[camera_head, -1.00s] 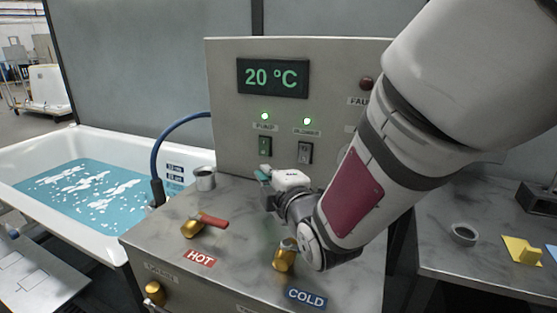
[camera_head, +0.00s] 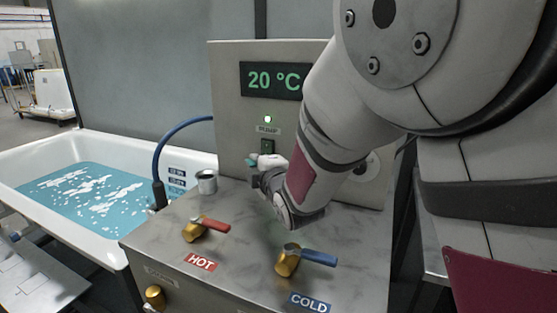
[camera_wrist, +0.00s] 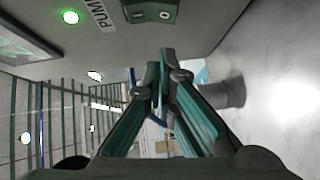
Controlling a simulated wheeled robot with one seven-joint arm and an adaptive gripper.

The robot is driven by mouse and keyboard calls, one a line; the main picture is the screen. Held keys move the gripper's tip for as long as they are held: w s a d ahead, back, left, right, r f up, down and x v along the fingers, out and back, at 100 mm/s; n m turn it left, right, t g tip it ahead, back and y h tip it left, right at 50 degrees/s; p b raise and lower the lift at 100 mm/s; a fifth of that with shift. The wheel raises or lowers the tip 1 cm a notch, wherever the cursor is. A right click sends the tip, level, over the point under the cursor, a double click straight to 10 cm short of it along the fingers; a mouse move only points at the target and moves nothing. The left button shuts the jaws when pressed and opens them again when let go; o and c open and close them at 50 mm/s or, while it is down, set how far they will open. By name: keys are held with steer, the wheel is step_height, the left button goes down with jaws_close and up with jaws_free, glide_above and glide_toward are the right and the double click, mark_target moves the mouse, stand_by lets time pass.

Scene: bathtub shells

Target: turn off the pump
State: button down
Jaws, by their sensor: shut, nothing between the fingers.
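The pump switch (camera_head: 267,146) is a dark rocker on the grey control panel, under the PUMP label and a lit green lamp (camera_head: 267,119). In the wrist view the pump switch (camera_wrist: 148,13) shows at the top, marked I and O, with the lit lamp (camera_wrist: 70,17) to its left. My gripper (camera_head: 252,161) is shut and empty, just below and left of the switch in the head view. In the wrist view my gripper's fingertips (camera_wrist: 160,75) are together below the switch, with a visible gap. I cannot tell how far they are from the panel.
The display (camera_head: 273,79) reads 20 °C. A metal cup (camera_head: 207,183) stands left of my gripper. The red-handled hot valve (camera_head: 205,228) and blue-handled cold valve (camera_head: 303,259) are on the counter (camera_head: 240,255). The tub (camera_head: 107,150) holds water at left. My arm covers the panel's right part.

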mark_target(266, 151)
steer(key=shift+w+d+f, duration=0.1)
steer(key=shift+w+d, duration=0.3)
steer(key=shift+w, duration=0.4)
steer(key=shift+w+d+f, duration=0.1)
steer(key=shift+w+d, duration=0.25)
steer(key=shift+w, duration=0.4)
steer(key=shift+w+d+f+n+t+b, duration=0.1)
steer(key=shift+w+f+n+t+b, duration=0.3)
steer(key=shift+b, duration=0.8)
steer(key=shift+s+r, duration=0.15)
steer(key=shift+r, duration=0.1)
steer(key=shift+f, duration=0.1)
